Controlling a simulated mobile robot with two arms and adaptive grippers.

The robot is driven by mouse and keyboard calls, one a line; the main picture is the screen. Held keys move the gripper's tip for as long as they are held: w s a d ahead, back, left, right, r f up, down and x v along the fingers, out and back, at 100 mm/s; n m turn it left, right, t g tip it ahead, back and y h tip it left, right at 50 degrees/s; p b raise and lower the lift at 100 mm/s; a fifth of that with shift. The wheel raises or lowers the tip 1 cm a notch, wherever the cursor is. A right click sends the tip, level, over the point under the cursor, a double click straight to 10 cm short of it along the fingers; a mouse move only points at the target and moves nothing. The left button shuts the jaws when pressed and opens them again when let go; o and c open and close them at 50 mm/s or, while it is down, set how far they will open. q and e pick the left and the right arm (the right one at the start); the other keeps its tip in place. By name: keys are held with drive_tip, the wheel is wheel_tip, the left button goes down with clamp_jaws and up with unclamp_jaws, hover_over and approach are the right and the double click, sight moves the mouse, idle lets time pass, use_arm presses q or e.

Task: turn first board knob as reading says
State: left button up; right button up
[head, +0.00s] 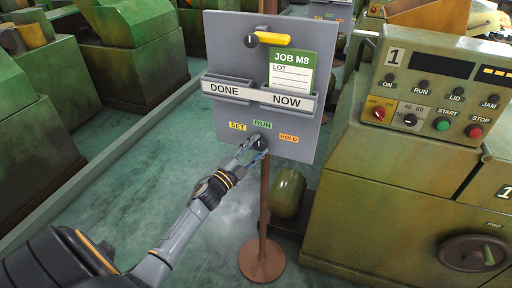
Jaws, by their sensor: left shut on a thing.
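The near grey board (225,60) stands on a brown post. Its dark knob (262,142) sits low on the board, with labels SET (237,126), RUN (263,124) and HOLD (289,138) around it. My left gripper (260,147) reaches up from the lower left and is shut on this knob. The fingers partly cover it, so I cannot tell where it points. A green and white JOB M8 card (291,75) stands in the NOW pocket (287,100). The DONE pocket (226,88) looks empty. My right gripper is out of view.
A yellow handle (272,39) sticks out at the board's top. Machine 1 (390,170) stands close on the right, with a panel of buttons and a handwheel (473,252). The post's round base (261,262) is on the floor. Green machines (135,65) line the left.

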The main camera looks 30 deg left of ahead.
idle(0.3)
use_arm(q)
drive_tip(key=o, duration=1.1)
drive_tip(key=shift+w, duration=0.1)
drive_tip(key=shift+o, duration=0.2)
drive_tip(key=v, duration=1.2)
drive_tip(key=shift+f, duration=0.1)
